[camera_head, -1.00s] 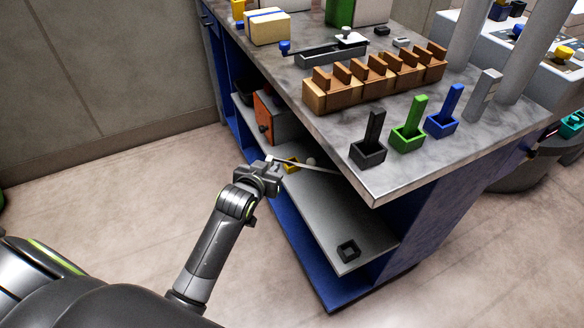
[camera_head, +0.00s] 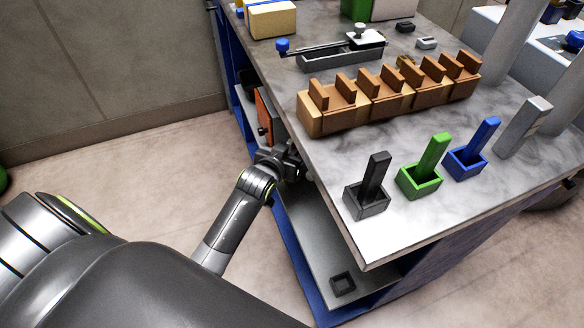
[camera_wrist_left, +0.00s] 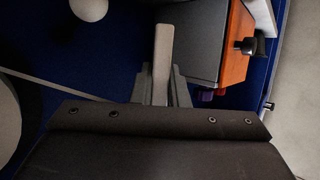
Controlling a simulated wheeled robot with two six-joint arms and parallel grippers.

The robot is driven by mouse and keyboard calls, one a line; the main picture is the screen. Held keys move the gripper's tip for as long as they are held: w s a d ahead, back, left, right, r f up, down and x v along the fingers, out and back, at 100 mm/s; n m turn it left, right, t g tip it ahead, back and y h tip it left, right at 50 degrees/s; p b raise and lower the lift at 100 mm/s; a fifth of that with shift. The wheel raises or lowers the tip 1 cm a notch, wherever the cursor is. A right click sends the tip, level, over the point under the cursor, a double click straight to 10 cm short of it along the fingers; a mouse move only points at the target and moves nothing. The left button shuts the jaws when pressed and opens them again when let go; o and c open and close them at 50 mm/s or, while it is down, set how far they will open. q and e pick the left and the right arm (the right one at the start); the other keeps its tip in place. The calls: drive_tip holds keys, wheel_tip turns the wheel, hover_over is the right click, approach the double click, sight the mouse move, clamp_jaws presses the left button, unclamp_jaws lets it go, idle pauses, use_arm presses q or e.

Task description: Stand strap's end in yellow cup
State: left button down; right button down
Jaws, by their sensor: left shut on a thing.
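My left gripper (camera_head: 292,164) reaches in under the worktop at the open side of the cabinet. In the left wrist view, my left gripper (camera_wrist_left: 160,85) is shut on a pale grey flat strip, seemingly the strap (camera_wrist_left: 163,45), which sticks out beyond the fingers. A thin pale line (camera_wrist_left: 60,88) runs left from near the fingers; I cannot tell if it belongs to the strap. No yellow cup can be made out now; the worktop and my arm cover much of the shelf. My right gripper is not in view.
The worktop edge (camera_head: 335,205) overhangs my left gripper. An orange-fronted box (camera_head: 264,118) stands on the shelf close by, and it shows in the wrist view (camera_wrist_left: 235,45). A white ball (camera_wrist_left: 90,8) is near. A small black cup (camera_head: 342,284) sits on the shelf's near end.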

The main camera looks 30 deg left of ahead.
use_arm(q)
wheel_tip(320, 180, down, 3)
drive_tip(key=shift+r+b, duration=0.15)
drive_tip(key=shift+b, duration=0.15)
wheel_tip(320, 180, down, 4)
drive_tip(key=shift+r+b, duration=0.15)
drive_tip(key=shift+b, duration=0.45)
drive_tip(key=shift+f, duration=0.25)
drive_tip(key=shift+r, duration=0.1)
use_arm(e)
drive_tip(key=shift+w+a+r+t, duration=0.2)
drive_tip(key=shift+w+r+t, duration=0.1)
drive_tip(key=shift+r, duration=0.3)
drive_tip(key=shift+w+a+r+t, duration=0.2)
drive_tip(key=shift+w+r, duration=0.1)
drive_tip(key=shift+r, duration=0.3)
use_arm(q)
drive_tip(key=c, duration=1.4)
unclamp_jaws()
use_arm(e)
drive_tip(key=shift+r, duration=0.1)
